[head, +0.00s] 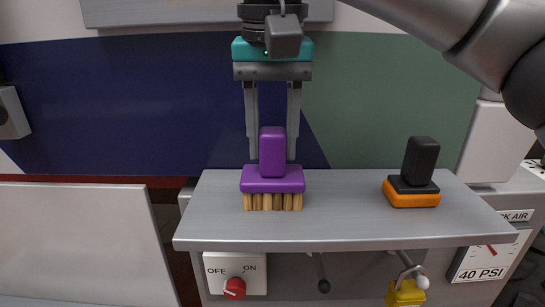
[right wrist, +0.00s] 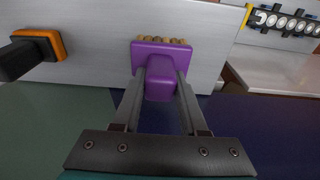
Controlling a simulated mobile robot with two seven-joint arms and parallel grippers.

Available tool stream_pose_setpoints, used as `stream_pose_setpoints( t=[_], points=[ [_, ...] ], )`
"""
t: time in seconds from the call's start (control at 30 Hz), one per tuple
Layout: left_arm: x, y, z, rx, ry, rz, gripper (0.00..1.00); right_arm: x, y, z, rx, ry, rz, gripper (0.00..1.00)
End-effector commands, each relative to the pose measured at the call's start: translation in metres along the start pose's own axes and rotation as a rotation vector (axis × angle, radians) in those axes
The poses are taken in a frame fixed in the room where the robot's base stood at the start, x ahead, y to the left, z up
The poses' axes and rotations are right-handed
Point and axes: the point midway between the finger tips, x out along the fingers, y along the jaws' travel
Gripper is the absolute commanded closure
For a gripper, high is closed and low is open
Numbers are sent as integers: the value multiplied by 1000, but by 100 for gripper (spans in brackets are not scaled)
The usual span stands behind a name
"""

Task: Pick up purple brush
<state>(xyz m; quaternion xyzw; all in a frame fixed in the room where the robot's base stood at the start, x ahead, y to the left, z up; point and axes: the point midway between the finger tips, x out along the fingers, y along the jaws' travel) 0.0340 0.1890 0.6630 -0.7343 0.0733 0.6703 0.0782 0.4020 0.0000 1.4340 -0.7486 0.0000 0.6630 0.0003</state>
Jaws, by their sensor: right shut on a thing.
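A purple brush (head: 272,178) with tan bristles and an upright block handle is at the left part of the grey shelf, bristles down. I cannot tell if the bristles touch the shelf. My right gripper (head: 272,150) comes down from above and behind it, shut on the handle with a finger on each side. In the right wrist view the brush (right wrist: 160,60) sits between the two fingertips (right wrist: 160,82), its bristles at the far side. My left gripper is in neither view.
A black-handled orange block (head: 411,190) stands on the right part of the shelf (head: 340,220); clear surface lies between it and the brush. Below the shelf are a red OFF/ON knob (head: 235,288) and a yellow padlock (head: 405,293). A blue and green wall stands behind.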

Motion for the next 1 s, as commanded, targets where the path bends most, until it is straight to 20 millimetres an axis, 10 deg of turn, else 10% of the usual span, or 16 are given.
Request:
stream_pose_setpoints(
  t=[0.27, 0.7, 1.0],
  points=[
    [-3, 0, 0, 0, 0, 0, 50, -26, -1, -3, 2, 4, -2, 100],
    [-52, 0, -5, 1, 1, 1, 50, -154, 0, -18, 3, 5, -1, 100],
    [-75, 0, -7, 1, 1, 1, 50, -191, 0, -23, 0, 1, 0, 100]
  ],
)
